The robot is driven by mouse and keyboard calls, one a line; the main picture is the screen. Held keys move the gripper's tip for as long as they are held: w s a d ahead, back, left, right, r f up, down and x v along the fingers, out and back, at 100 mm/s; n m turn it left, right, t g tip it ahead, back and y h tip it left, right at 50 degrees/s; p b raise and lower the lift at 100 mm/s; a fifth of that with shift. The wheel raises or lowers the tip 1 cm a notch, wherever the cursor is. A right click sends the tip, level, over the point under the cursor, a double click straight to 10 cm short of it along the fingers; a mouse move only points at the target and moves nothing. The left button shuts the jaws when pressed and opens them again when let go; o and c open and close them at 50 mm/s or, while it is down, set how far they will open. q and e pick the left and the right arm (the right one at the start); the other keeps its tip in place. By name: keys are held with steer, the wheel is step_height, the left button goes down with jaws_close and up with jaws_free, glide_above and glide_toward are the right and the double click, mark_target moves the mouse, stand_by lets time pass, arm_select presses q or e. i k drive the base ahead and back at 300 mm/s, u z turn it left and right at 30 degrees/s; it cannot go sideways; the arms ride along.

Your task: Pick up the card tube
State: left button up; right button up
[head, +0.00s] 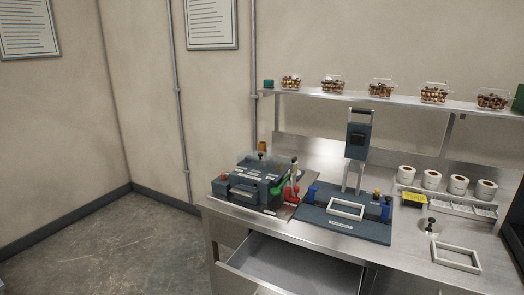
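I cannot pick out a card tube with certainty in the head view. Several white rolls with brown cores (458,185) stand in a row at the right of the steel bench (325,243); they look like label rolls. Behind the dark blue machine (246,188) at the left of the bench, a small orange-brown upright thing (261,147) shows, too small to name. Neither of my grippers is in view.
A drawer (290,265) below the bench top stands open and looks empty. A blue press (345,222) with a tall handle is mid-bench. A white frame (456,257) lies at the right. Several filled clear clamshells (381,88) stand on the shelf (400,99). Floor at left is free.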

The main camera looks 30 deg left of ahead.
mark_target(262, 145)
steer(key=u, duration=2.4)
steer(key=i, duration=4.05)
steer(key=z, duration=4.6)
steer(key=i, duration=0.55)
steer(key=z, duration=0.05)
